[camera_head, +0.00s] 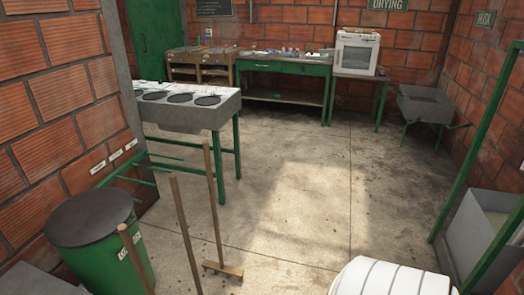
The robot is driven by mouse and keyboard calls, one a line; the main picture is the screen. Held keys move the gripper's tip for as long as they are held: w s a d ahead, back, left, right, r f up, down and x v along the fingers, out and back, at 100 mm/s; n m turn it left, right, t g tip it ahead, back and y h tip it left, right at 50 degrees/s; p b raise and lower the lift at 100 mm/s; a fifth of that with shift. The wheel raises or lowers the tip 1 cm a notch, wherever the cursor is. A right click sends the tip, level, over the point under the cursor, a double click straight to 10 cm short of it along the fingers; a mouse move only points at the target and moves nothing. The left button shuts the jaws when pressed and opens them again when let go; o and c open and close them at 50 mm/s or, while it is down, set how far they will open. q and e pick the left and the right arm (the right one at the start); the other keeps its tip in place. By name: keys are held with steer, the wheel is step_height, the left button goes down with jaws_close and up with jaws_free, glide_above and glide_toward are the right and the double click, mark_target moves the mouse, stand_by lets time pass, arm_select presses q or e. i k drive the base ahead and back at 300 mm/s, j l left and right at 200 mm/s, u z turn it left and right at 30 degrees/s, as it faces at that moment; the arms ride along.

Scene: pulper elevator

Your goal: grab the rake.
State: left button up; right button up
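A wooden tool with a long handle and a short crossbar head on the floor, which looks like the rake (217,215), stands nearly upright left of the middle. Two more wooden handles stand to its left, a middle one (184,230) and a shorter-looking one (134,257) beside the green bin. The lower ends of these two are out of frame, so I cannot tell what tools they are. Neither of my grippers is in view.
A green bin with a dark lid (92,222) stands at the lower left by the brick wall. A concrete table with round dark openings (215,117) is behind the handles. A white ribbed object (385,280) fills the bottom right. The middle floor (300,190) is clear.

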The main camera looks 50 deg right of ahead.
mark_target(230, 270)
steer(key=z, duration=1.35)
